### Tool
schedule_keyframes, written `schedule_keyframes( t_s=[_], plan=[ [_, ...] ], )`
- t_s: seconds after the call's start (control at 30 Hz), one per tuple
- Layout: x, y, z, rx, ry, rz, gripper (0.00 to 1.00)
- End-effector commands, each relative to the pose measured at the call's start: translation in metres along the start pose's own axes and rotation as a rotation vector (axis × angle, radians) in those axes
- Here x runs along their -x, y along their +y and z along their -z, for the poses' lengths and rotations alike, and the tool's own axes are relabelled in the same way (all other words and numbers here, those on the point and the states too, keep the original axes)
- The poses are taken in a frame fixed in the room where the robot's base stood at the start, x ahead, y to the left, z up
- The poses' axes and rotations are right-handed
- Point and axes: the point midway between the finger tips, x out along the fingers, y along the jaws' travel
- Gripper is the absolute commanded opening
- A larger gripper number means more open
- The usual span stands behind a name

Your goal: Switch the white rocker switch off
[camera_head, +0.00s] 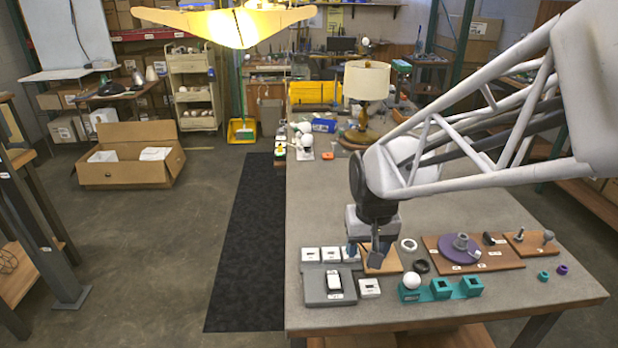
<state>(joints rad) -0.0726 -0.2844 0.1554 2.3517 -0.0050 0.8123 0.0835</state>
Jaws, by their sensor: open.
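A white rocker switch (334,280) sits on a grey plate (312,292) near the table's front left edge. Its rocker position is too small to tell. My gripper (364,257) points down to the right of and behind the switch, apart from it. Its two fingers are spread, with nothing visible between them, near a small wooden board (392,265). A pendant lamp (233,26) at the top glows yellow.
Several small white blocks (310,254) lie behind the grey plate, and another white block (369,287) is to its right. Teal holders (440,288), one with a white ball, stand further right. A wooden board (505,255) with a purple disc lies beyond them.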

Motion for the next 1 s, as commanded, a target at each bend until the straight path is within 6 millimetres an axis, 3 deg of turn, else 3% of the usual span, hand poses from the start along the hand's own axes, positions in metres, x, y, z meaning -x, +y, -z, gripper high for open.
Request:
schedule_keyframes(
  t_s=[0.4, 0.63, 0.8, 1.0],
  plan=[
    [-0.069, -0.026, 0.062, 0.006, -0.064, -0.001, 0.57],
    [-0.107, -0.04, 0.087, 0.007, -0.093, -0.003, 0.57],
    [-0.123, -0.046, 0.097, 0.008, -0.104, -0.004, 0.57],
    [-0.128, -0.048, 0.099, 0.008, -0.107, -0.005, 0.57]
  ],
)
